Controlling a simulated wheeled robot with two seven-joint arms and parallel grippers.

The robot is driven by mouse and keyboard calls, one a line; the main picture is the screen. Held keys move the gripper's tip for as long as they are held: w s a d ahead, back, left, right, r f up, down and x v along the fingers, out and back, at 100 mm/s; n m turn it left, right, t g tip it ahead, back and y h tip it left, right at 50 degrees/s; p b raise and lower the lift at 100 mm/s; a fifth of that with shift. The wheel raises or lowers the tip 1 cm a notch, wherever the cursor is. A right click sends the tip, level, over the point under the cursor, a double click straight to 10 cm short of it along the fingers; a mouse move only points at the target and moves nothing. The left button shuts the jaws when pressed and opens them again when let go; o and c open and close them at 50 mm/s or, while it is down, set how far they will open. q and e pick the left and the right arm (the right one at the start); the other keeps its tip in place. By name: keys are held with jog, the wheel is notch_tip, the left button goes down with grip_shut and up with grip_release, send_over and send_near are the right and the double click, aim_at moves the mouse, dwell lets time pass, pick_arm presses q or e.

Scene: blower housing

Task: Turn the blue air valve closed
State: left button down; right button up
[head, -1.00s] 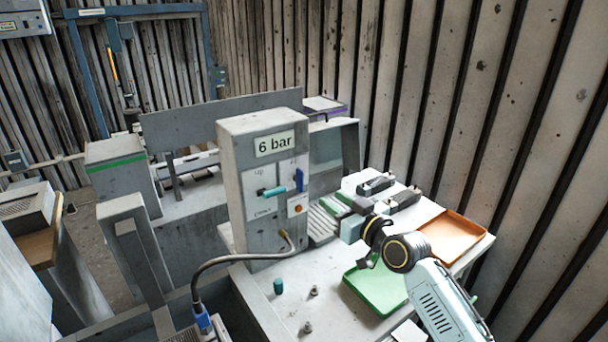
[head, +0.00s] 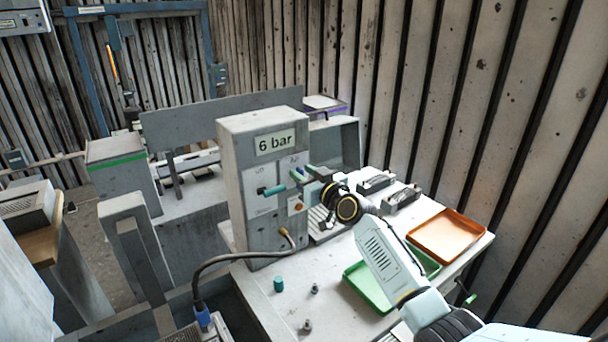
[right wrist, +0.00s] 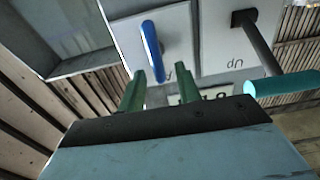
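The blue air valve (right wrist: 152,52) is a blue lever on the light front panel of a grey cabinet (head: 238,190) marked "6 bar". In the right wrist view its lower end shows in the gap between my fingertips, touching neither visibly; I cannot tell how deep it sits. My right gripper (head: 304,173) is at the panel, its green fingers (right wrist: 160,82) apart. In the head view it hides most of the blue lever. My left gripper is not in view.
A teal-handled lever (head: 271,190) sticks out left of the blue valve, close to my gripper. An orange button (head: 298,207) is below. A green tray (head: 365,291) and an orange tray (head: 449,236) lie on the bench. A hose (head: 225,259) runs from the cabinet.

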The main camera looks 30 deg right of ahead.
jog(key=shift+w, duration=0.1)
jog(key=shift+c, duration=0.2)
grip_shut()
jog(key=shift+m, duration=0.3)
jog(key=shift+w+d+f+m+b, duration=0.1)
jog(key=shift+d+f+m+b, duration=0.25)
jog(key=shift+m, duration=2.5)
jog(key=shift+d+f+m+b, duration=0.2)
jog(key=shift+d+f+m, duration=0.3)
jog(key=shift+m, duration=2.4)
jog(key=shift+w+d+f+m+b, duration=0.1)
jog(key=shift+d+f+m+b, duration=0.25)
jog(key=shift+m, duration=2.5)
jog(key=shift+f, duration=0.15)
